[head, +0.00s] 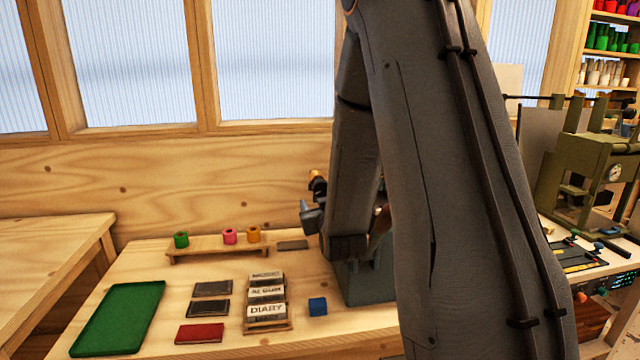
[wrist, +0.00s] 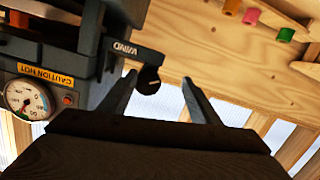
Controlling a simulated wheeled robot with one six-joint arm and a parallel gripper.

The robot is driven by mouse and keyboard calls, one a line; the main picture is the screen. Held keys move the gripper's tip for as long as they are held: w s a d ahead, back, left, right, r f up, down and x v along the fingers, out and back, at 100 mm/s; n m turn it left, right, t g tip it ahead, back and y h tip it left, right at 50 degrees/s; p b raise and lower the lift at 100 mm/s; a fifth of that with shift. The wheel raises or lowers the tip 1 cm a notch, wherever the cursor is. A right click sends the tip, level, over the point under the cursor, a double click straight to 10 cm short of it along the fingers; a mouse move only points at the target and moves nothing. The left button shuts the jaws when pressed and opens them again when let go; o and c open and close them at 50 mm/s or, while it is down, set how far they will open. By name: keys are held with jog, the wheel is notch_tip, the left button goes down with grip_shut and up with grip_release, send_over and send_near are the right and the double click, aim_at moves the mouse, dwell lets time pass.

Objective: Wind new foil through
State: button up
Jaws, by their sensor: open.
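My gripper (wrist: 160,78) is open in the wrist view. A black knob (wrist: 149,80) on a crank arm marked WIND (wrist: 128,48) lies between or just beyond its fingertips; I cannot tell whether they touch it. The crank is on a grey stamping machine (wrist: 60,62) with a dial and a CAUTION HOT label. In the head view my arm hides most of the machine (head: 365,285). Green (head: 181,240), pink (head: 230,236) and orange (head: 254,234) foil rolls stand on a small wooden rack (head: 215,249), and also show in the wrist view. Foil in the machine cannot be made out.
A green tray (head: 118,318), dark covers (head: 212,288), a red cover (head: 200,333), a holder with lettered blocks (head: 267,311) and a blue block (head: 317,306) lie left of the machine. Another machine (head: 590,165) stands at right. The wooden wall is close behind the bench.

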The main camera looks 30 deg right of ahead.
aim_at(322, 189)
jog(key=shift+w+d+r+t+h, duration=0.2)
jog(key=shift+d+r+t+h, duration=0.1)
jog(key=shift+d+r+t, duration=0.4)
jog(key=shift+w+d+r, duration=0.25)
jog(key=shift+w+r, duration=0.05)
jog(key=shift+w, duration=0.1)
jog(key=shift+p+x, duration=1.4)
jog(key=shift+x, duration=2.1)
jog(key=c, duration=1.1)
jog(key=shift+o, duration=0.2)
jog(key=o, duration=1.1)
jog(key=shift+c, duration=0.2)
jog(key=shift+s, duration=0.1)
